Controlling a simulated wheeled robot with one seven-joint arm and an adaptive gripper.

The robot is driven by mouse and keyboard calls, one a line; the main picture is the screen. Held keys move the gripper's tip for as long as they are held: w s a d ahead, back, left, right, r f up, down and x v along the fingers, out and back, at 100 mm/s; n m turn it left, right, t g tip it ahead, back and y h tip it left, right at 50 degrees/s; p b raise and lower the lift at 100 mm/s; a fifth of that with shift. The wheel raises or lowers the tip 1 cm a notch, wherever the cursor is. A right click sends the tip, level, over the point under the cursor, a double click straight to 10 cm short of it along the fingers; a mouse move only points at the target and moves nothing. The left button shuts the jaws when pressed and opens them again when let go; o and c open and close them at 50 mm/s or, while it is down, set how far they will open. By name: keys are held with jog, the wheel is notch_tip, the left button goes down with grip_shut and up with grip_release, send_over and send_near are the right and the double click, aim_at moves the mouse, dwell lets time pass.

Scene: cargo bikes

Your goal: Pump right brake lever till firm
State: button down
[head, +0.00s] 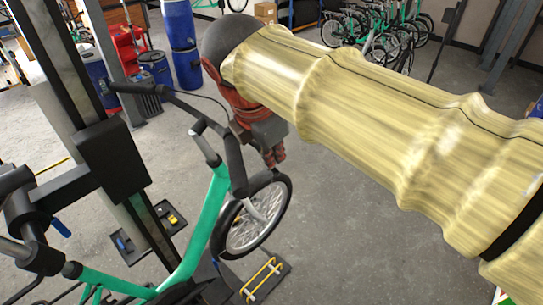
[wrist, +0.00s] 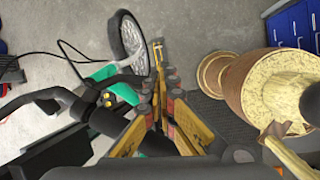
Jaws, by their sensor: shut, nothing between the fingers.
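The teal bike (head: 205,220) is held at a repair stand in the left half of the head view. Its black handlebar (head: 180,100) runs from the upper left to a dark grip (head: 236,165) nearest my gripper. I cannot clearly pick out the right brake lever. My gripper (head: 277,158) is just right of that grip, above the front wheel, pointing down. In the wrist view, my gripper's fingers (wrist: 159,88) are closed together and empty. Black handlebar parts (wrist: 55,97) lie left of them in the wrist view, apart from the fingertips.
The front wheel (head: 258,215) is below my gripper. A floor plate with a yellow bracket (head: 262,278) lies beside it. The stand's dark column (head: 110,155) rises at the left. Blue barrels (head: 181,45) and parked bikes (head: 375,30) are at the back.

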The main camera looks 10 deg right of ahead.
jog(key=shift+f, duration=0.35)
jog(key=shift+a+r+p, duration=0.15)
jog(key=shift+a+p, duration=0.1)
jog(key=shift+p, duration=0.1)
jog(key=shift+w+a+r, duration=0.1)
jog(key=shift+a+r, duration=0.1)
jog(key=shift+a, duration=0.25)
jog(key=shift+r, duration=0.15)
jog(key=w+p+v, duration=0.1)
jog(key=p+v, duration=0.2)
jog(key=v, duration=1)
jog(key=shift+a+r, duration=0.4)
jog(key=shift+r, duration=0.05)
jog(key=shift+w, duration=0.1)
jog(key=shift+d, duration=0.1)
